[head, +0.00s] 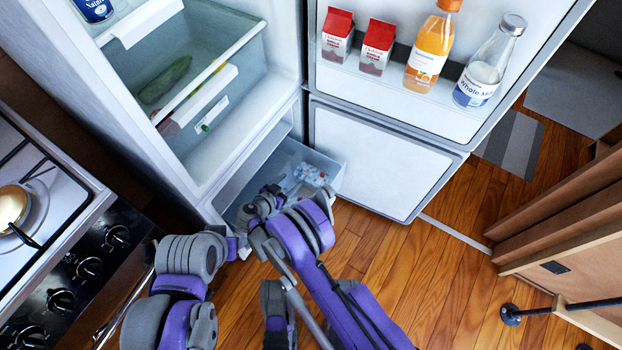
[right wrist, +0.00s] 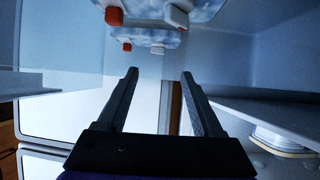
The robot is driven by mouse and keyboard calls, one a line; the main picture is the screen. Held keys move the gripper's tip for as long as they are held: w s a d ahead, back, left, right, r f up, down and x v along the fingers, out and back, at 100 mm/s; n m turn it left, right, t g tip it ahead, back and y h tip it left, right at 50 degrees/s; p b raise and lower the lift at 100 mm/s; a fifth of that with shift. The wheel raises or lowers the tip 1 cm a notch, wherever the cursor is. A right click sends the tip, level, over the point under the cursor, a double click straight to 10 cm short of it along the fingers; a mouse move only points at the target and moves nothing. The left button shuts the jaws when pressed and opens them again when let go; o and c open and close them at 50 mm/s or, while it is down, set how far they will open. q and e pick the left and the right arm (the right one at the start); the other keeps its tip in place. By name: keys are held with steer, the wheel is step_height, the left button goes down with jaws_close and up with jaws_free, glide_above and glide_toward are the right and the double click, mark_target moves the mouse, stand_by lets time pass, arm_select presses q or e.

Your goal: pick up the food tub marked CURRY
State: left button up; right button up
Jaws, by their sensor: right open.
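No tub with a readable CURRY mark shows in either view. My right gripper (head: 262,200) is over the open lower drawer of the fridge in the head view. In the right wrist view its two fingers (right wrist: 160,88) are apart with nothing held between them. The tub is off to the right of the fingers and apart from them. My left arm shows at the lower left, but its fingers cannot be made out.
The fridge door (head: 383,165) stands open, with red-and-white cartons (head: 337,36), an orange juice bottle (head: 431,50) and a milk bottle (head: 485,68) on its shelf.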

mark_target(305, 170)
steer(key=b+x, duration=0.2)
steer(key=x, duration=0.7)
steer(key=shift+w+d+f, duration=0.1)
steer(key=shift+d+f, duration=0.05)
steer(key=shift+d, duration=0.15)
jaws_close()
stand_by(1.0)
